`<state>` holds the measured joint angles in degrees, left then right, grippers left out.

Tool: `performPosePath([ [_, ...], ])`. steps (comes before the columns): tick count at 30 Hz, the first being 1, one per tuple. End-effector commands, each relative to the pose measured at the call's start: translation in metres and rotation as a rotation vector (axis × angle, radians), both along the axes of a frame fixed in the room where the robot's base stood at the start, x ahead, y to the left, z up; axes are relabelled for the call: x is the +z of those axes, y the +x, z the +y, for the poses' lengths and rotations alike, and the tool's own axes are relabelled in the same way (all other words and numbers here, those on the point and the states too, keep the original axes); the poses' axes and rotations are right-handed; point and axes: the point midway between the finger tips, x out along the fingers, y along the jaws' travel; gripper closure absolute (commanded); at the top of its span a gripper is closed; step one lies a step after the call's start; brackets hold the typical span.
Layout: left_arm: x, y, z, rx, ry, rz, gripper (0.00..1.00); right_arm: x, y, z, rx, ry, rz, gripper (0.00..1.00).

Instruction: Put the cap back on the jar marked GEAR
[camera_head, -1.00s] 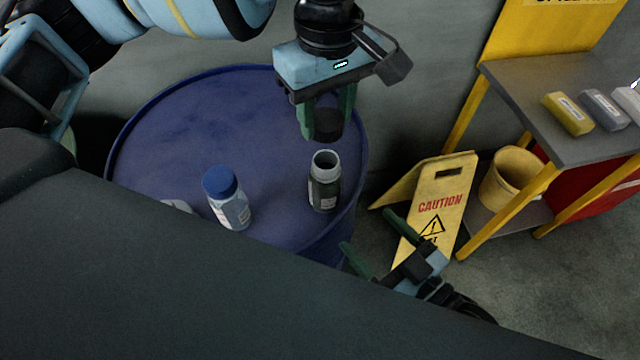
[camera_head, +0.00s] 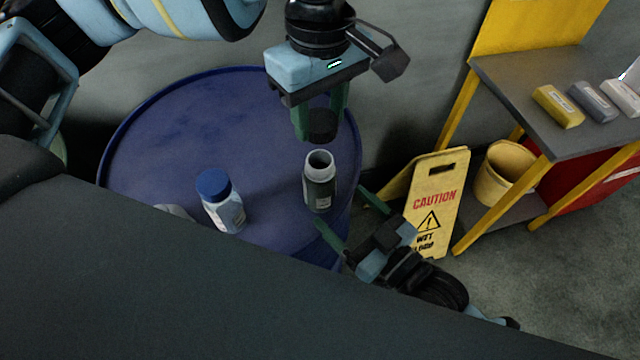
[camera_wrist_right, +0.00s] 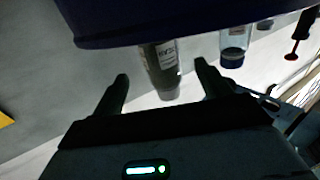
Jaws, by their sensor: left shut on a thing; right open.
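An open jar (camera_head: 320,186) with a pale rim and dark contents stands upright and uncapped on the blue drum, near its right edge. My left gripper (camera_head: 322,122) is shut on a dark cap (camera_head: 322,128), held a little above the jar's mouth, apart from it. My right gripper (camera_head: 342,209) is open and empty, at the drum's edge just below right of the jar. In the right wrist view, which is upside down, the jar (camera_wrist_right: 162,75) shows between the spread fingers (camera_wrist_right: 161,82). Its label is too small to read surely.
A blue-capped jar (camera_head: 221,205) stands left on the drum (camera_head: 165,135); a pale object beside it is partly hidden. A yellow caution sign (camera_head: 437,205), a bucket (camera_head: 503,172) and a table (camera_head: 530,90) with several small packs stand right. The drum's back is clear.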

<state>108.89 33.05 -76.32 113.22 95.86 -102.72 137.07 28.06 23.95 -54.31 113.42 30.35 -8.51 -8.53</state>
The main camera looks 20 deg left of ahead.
Motion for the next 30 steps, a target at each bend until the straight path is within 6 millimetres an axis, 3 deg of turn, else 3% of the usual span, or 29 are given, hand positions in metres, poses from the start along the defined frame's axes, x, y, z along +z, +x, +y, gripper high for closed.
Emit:
performPosePath([
  [6,0.0,0.0,0.0,0.0,0.0,0.0,0.78,0.001,0.018,0.033,0.002,0.001,-0.001,0.23],
  [12,0.0,0.0,0.0,0.0,0.0,0.0,0.78,0.0,0.029,0.051,0.001,0.0,0.0,0.23],
  [26,0.0,0.0,0.0,0.0,0.0,0.0,0.78,0.0,0.033,0.058,0.001,-0.001,0.001,0.23],
  [30,0.0,0.0,0.0,0.0,0.0,0.0,0.78,0.0,0.033,0.058,0.001,-0.001,0.001,0.4],
])
